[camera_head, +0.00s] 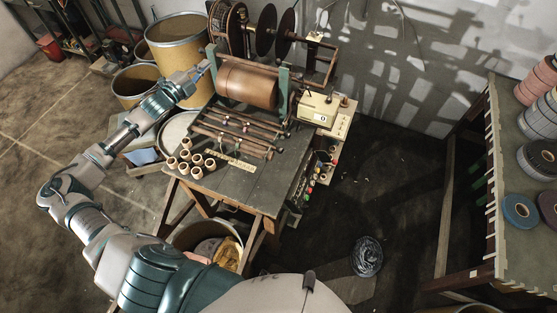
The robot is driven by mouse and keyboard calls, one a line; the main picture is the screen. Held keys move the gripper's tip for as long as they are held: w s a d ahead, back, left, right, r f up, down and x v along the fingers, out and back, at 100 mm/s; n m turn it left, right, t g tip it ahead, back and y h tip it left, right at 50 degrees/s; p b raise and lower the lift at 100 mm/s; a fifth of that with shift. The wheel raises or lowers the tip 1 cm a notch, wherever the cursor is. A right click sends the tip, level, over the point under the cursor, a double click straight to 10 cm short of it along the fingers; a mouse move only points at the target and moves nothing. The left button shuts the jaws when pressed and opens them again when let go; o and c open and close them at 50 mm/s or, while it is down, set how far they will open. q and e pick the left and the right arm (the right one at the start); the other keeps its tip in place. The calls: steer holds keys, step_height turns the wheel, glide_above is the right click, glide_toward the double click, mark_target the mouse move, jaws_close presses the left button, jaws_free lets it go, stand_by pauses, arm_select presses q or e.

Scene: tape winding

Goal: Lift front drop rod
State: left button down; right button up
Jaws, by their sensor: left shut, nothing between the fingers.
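The winding machine stands on a work table (240,188). It carries a large brown roller (246,86) between green uprights. Several thin dark rods (236,137) lie side by side in front of the roller. I cannot tell which of them is the front drop rod. My left gripper (204,68) is shut and empty at the left end of the roller, close to the left green upright. Whether it touches the machine is too small to tell. My right gripper is out of view.
Several cardboard cores (196,163) and a yellow ruler strip (230,160) lie on the table's front left. Large drums (178,45) stand behind my left forearm. A control box (318,110) is at the right. A shelf with tape rolls (521,211) stands far right.

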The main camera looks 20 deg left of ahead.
arm_select(q)
steer(key=shift+s, duration=0.2)
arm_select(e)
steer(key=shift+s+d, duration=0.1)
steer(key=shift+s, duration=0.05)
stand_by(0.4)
arm_select(q)
steer(key=shift+s+a, duration=0.1)
steer(key=v, duration=0.7)
steer(key=shift+a, duration=0.2)
stand_by(0.4)
steer(key=shift+s, duration=0.1)
